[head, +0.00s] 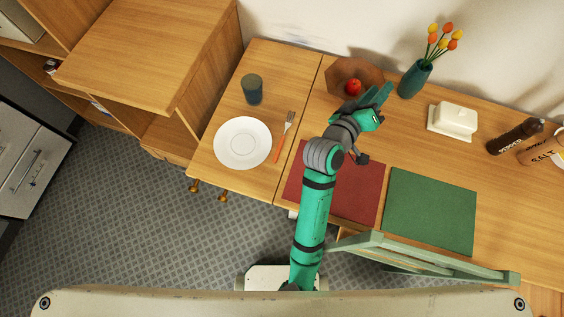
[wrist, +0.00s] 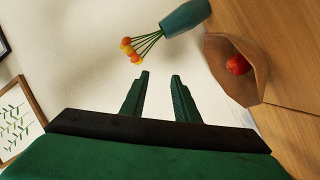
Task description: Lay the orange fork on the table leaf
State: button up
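The orange fork (head: 278,150) lies flat on the left section of the table, just right of the white plate, with its grey tines pointing to the back. This section looks like the table leaf (head: 285,62), and a thin seam at its right side parts it from the main tabletop (head: 315,115). The whole fork appears to lie left of the seam. My gripper (head: 380,92) is raised near the wooden bowl, to the right of and apart from the fork. In the wrist view its fingers (wrist: 160,75) are spread with nothing between them. The fork is not in the wrist view.
A white plate (head: 242,143) and dark cup (head: 252,89) stand on the leaf. A wooden bowl (head: 335,75) with a red apple (head: 353,87) and a teal tulip vase (head: 413,79) are near my gripper. Red (head: 355,190) and green (head: 430,211) mats lie in front.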

jog(key=s+a+f+n+y, duration=0.1)
jog(key=s+a+f+y, duration=0.2)
jog(key=s+a+f, duration=0.1)
jog(key=s+a+f+n+t+y, duration=0.1)
jog(key=s+a+f+y, duration=0.2)
jog(key=s, duration=0.4)
jog(key=s+a+f+n+t+y, duration=0.1)
jog(key=s+a+f+y, duration=0.1)
jog(key=s+a+f, duration=0.3)
jog(key=shift+s+a+f+y, duration=0.1)
jog(key=shift+s+a+y, duration=0.15)
jog(key=shift+a, duration=0.4)
jog(key=shift+s+a+f+y, duration=0.1)
jog(key=shift+s+a+y, duration=0.1)
jog(key=shift+a, duration=0.4)
jog(key=shift+m+y, duration=0.75)
jog(key=shift+m, duration=0.15)
jog(key=s+a, duration=0.2)
jog(key=s, duration=0.1)
jog(key=s+a, duration=0.2)
jog(key=s, duration=0.1)
jog(key=s+a, duration=0.2)
jog(key=s, duration=0.1)
jog(key=shift+f, duration=0.3)
jog(key=s+a+r+m, duration=0.2)
jog(key=s+a+m, duration=0.1)
jog(key=s, duration=0.4)
jog(key=shift+s+a+r+m+t, duration=0.15)
jog(key=shift+a+r+m+t, duration=0.2)
jog(key=shift+a, duration=0.5)
